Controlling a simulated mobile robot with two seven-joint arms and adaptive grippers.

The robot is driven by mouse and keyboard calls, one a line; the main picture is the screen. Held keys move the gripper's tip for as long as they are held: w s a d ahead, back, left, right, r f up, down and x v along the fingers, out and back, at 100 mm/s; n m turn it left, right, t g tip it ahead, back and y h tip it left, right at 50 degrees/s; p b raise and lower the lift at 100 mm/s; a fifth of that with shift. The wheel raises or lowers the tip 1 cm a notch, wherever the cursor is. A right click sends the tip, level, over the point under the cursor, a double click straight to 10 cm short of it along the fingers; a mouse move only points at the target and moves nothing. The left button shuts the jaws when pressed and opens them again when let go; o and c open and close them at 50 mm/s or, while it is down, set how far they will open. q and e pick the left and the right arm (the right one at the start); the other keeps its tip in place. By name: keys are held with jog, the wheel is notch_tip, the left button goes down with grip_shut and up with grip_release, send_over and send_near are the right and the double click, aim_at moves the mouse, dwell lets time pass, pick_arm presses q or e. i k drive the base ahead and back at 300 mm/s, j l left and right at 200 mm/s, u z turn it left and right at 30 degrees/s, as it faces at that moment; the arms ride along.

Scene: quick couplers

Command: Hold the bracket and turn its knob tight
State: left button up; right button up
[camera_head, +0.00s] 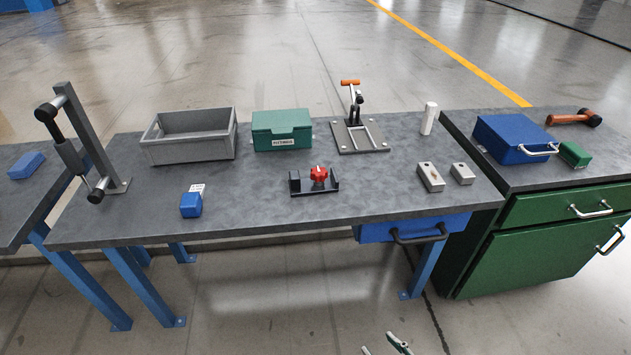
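A small dark bracket (301,189) sits on the grey workbench (250,214), near the middle of its front part. Its red star-shaped knob (319,173) is on top, between raised dark ends. I cannot tell how tight the knob is. My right gripper (382,345) shows only by its fingertips at the bottom edge, in front of the bench and well away from the bracket. The fingertips are apart with nothing seen between them. My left gripper is not in view. Neither gripper touches the bracket.
Behind the bracket stand a grey bin (188,149), a green box (282,133) and a toggle clamp on a plate (378,149). A blue block (190,205) lies left, metal blocks (430,178) right. A lever stand (85,140) rises at left. A drawer handle (420,239) juts below the front edge.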

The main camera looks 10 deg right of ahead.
aim_at(318, 175)
jog(key=i+l, duration=0.2)
jog(key=i, duration=0.2)
jog(key=i+l, duration=0.15)
jog(key=i, duration=0.25)
jog(key=k, duration=0.35)
jog(key=i, duration=0.35)
